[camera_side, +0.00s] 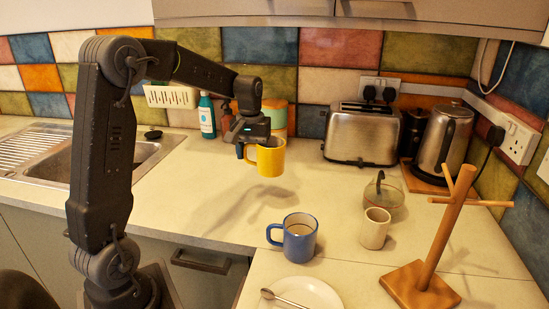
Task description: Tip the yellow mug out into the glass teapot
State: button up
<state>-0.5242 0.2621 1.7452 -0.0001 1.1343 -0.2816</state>
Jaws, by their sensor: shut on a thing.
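The yellow mug (271,158) hangs in the air above the worktop, left of the middle of the side view. It looks upright, and its contents cannot be seen. My gripper (252,146) is shut on the yellow mug at its left side; the fingers are partly hidden. The glass teapot (383,192) stands on the worktop to the right of the mug, behind a cream cup. It is clear, with a dark curved part on top. The mug is well apart from the teapot.
A blue mug (299,238), a cream cup (374,229) and a white plate (318,291) with a spoon (283,298) are in front. A wooden mug tree (436,243) stands at right. A toaster (362,134) and kettle (443,142) stand behind. A sink (147,156) is at left.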

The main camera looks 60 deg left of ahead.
jog(key=shift+a+r, duration=0.15)
jog(key=shift+w, duration=0.2)
jog(key=w+d+f+n, duration=0.2)
jog(key=w+d+n, duration=0.1)
jog(key=w, duration=0.4)
jog(key=w+d+f+n, duration=0.3)
jog(key=w+d, duration=0.1)
jog(key=w, duration=0.3)
jog(key=w+d+f+n, duration=0.2)
jog(key=w+d+n, duration=0.1)
jog(key=w, duration=0.4)
jog(key=shift+w+d+f, duration=0.2)
jog(key=shift+d, duration=0.2)
jog(key=shift+w+d+f, duration=0.15)
jog(key=shift+d+f, duration=0.05)
jog(key=shift+d, duration=0.15)
jog(key=shift+d, duration=0.15)
